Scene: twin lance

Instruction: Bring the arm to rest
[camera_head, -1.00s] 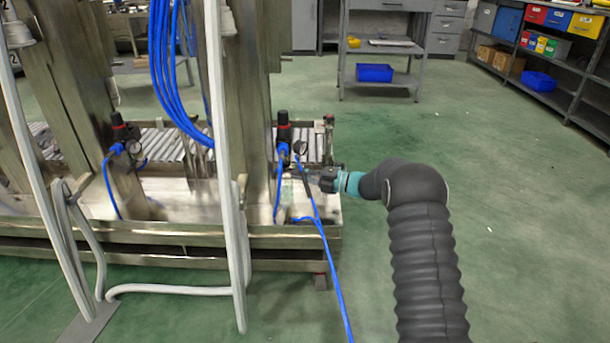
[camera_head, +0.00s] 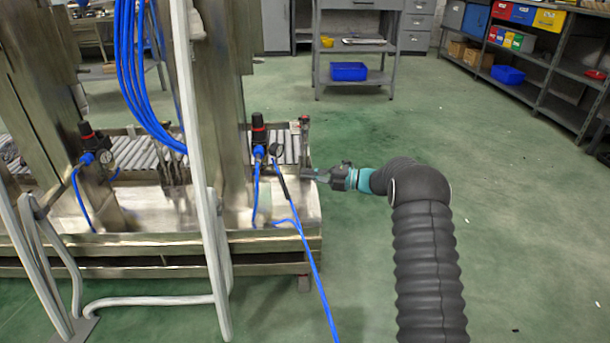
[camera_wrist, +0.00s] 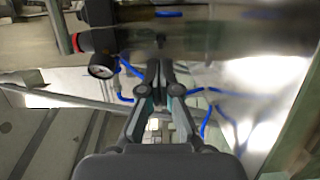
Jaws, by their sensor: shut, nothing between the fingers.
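My gripper (camera_head: 312,175) is at the end of my dark, ribbed arm, at the right end of the metal machine frame (camera_head: 270,238) in the head view. It points left, toward the red-topped regulator (camera_head: 259,135). In the wrist view my gripper (camera_wrist: 160,68) has its fingertips together, with nothing seen between them. A round gauge (camera_wrist: 102,68) and the dark cylinder of the regulator lie just past the fingertips there. I cannot tell the exact gap between the fingertips and these parts.
Blue hoses (camera_head: 305,255) hang from the regulator and run to the floor. Pale upright tubes (camera_head: 203,190) stand before the machine. A grey shelf unit (camera_head: 350,45) and a rack with coloured bins (camera_head: 550,19) stand behind. The green floor (camera_head: 520,220) right of my arm is clear.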

